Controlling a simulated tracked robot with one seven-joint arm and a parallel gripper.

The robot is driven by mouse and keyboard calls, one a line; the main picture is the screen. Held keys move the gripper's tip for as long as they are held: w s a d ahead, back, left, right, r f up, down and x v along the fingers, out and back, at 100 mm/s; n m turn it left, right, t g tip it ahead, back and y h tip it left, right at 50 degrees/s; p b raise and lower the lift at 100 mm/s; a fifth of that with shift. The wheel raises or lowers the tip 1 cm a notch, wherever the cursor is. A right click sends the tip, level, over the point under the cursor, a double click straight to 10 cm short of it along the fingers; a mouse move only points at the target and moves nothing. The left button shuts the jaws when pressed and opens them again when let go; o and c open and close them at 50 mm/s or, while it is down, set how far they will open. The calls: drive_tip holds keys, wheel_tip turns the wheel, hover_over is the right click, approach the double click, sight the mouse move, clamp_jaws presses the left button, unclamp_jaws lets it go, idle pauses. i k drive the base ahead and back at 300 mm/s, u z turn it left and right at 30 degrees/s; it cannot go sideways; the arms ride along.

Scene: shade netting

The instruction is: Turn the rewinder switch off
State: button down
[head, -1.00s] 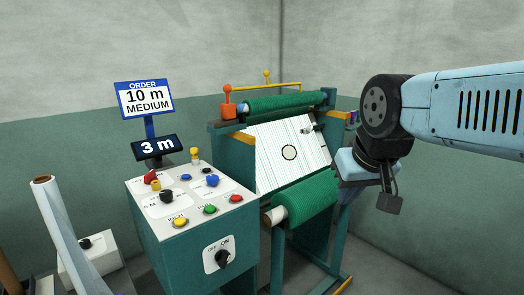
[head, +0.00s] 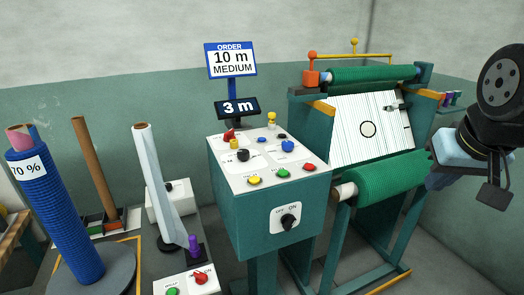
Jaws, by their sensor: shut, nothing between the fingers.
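The rewinder switch (head: 289,221) is a black rotary knob on a white plate marked OFF and ON. It sits on the front face of the teal control box (head: 255,245). The knob seems to point up and right, toward ON, but it is small in the picture. My gripper (head: 437,179) is at the right of the head view, by the right end of the lower green net roll (head: 380,183). It is shut and empty, well apart from the switch. Its fingertips are small and hard to make out.
The box top carries several coloured buttons and knobs (head: 255,181). A sign (head: 231,60) reads 10 m MEDIUM, and a display (head: 237,108) reads 3 m. A blue roll (head: 62,215) and a second panel (head: 188,283) stand left. The space before the switch looks clear.

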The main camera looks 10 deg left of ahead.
sight(228, 135)
drive_tip(key=z, duration=0.05)
drive_tip(key=k, duration=0.45)
drive_tip(key=u, duration=0.75)
drive_tip(key=i, duration=1.25)
drive_tip(key=z, duration=0.55)
